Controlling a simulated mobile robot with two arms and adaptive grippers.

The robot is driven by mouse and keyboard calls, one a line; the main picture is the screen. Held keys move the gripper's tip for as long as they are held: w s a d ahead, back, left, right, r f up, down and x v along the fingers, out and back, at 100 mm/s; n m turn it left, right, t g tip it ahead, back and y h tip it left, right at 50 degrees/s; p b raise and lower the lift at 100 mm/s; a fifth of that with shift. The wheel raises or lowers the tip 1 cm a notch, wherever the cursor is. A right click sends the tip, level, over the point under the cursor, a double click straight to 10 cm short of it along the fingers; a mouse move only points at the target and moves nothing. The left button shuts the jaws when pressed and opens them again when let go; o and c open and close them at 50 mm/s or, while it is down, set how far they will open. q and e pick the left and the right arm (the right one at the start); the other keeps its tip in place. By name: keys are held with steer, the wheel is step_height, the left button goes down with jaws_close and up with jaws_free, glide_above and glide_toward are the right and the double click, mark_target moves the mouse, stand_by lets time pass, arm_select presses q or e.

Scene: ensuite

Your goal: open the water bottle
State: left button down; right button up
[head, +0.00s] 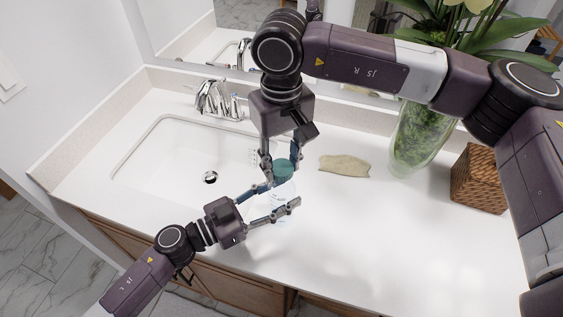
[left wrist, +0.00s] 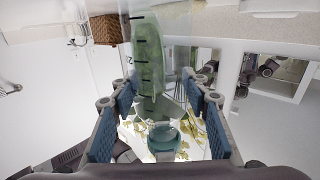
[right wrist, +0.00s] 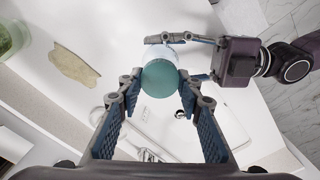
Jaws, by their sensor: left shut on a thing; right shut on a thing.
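The water bottle (head: 285,190) is clear with dark marks on its side and a teal cap (head: 283,169). It is upright at the counter, right of the sink. My left gripper (head: 284,197) comes in from the front left and is shut around the clear body, which fills its jaws in the left wrist view (left wrist: 150,80). My right gripper (head: 282,173) reaches down from above, shut with a finger on each side of the cap. The round cap top shows between its fingertips in the right wrist view (right wrist: 160,78). The bottle's base is partly hidden.
A sink basin (head: 150,165) with a chrome faucet (head: 217,100) lies left. A flat beige piece (head: 344,165) lies right of the bottle. A glass vase (head: 420,140) with a plant and a wicker basket (head: 478,180) stand further right. The front right counter is clear.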

mark_target(281, 167)
steer(key=shift+r, duration=1.9)
arm_select(q)
steer(key=c, duration=1)
jaws_free()
